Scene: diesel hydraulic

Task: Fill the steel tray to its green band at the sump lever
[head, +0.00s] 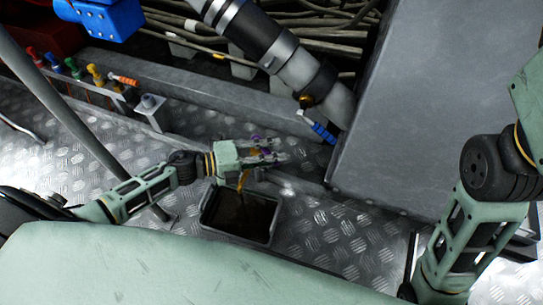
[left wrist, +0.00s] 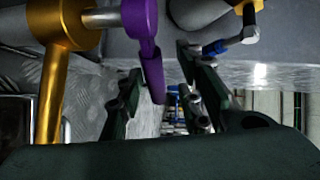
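The steel tray (head: 205,222) stands on the tread-plate floor with dark brown liquid in it. I cannot make out its green band. An amber stream (head: 242,181) falls into it, and in the left wrist view it hangs from a brass spout (left wrist: 72,22). The purple sump lever (left wrist: 143,35) points down beside the spout, its tip between my fingers. My left gripper (head: 278,153) is above the tray's back edge; in the left wrist view its dark fingers (left wrist: 158,108) are apart on either side of the lever, with no clear contact. My right gripper is out of view.
A blue-handled valve (head: 322,132) hangs under a thick pipe (head: 262,40) behind and right of the tray. A large grey housing (head: 425,100) blocks the right. Several coloured handles (head: 74,68) stand at the back left. Bare floor lies right of the tray.

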